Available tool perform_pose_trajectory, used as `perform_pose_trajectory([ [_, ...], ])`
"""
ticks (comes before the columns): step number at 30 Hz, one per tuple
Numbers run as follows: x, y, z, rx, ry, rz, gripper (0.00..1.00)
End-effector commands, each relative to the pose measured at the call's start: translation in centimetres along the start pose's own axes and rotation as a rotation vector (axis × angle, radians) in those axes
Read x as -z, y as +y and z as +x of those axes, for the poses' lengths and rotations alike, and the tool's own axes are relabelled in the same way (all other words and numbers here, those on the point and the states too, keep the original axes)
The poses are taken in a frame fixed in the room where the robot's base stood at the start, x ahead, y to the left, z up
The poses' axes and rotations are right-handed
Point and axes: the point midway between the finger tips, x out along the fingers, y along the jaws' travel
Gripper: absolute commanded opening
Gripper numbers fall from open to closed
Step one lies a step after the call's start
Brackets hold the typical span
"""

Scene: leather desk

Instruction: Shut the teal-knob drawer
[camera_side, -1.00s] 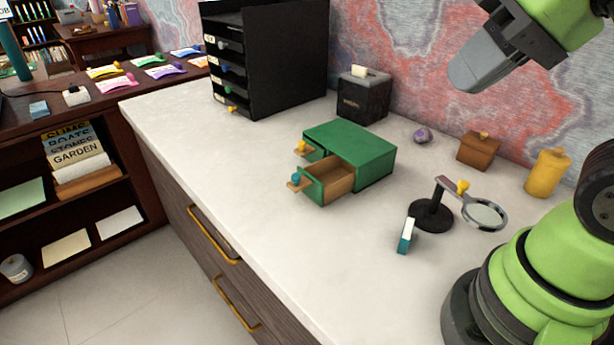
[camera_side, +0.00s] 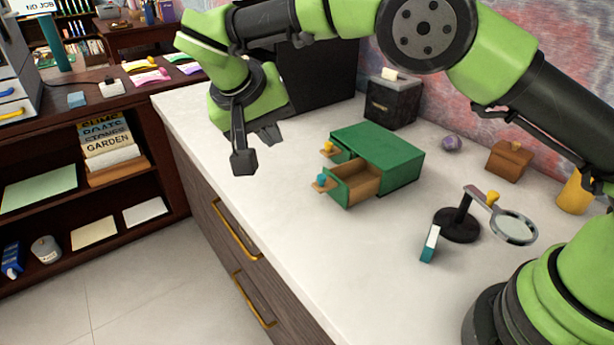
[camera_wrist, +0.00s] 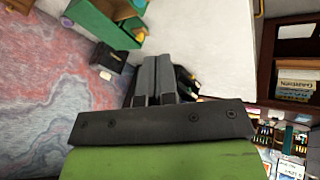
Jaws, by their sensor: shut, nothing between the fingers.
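The small green cabinet (camera_side: 378,150) stands on the white desktop. Its nearer drawer (camera_side: 355,185), with the teal knob (camera_side: 321,179), is pulled well out and shows a bare wooden inside. My gripper (camera_side: 270,135) is left of the cabinet, above the desk and apart from the drawers, partly hidden by my wrist in the side view. In the wrist view its fingers (camera_wrist: 155,75) are together and empty. The cabinet (camera_wrist: 95,22) shows at the top left there.
A black box (camera_side: 391,100) stands behind the cabinet. A magnifier stand (camera_side: 457,225) and a small teal-and-white block (camera_side: 430,244) are to its right. The desktop in front of the cabinet is clear.

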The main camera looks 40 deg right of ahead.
Motion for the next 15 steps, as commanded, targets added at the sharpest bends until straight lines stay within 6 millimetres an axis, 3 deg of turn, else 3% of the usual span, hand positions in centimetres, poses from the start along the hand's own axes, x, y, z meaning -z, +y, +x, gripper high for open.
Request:
perform_pose_trajectory([
  [1,-0.7,-1.3,1.1,-0.027,0.016,0.004,0.00],
  [6,-1.9,-3.2,2.8,-0.078,0.056,0.036,0.00],
  [11,-2.1,-3.5,3.7,-0.091,0.067,0.044,0.00],
  [15,-1.9,-3.2,5.5,-0.093,0.064,0.043,0.00],
])
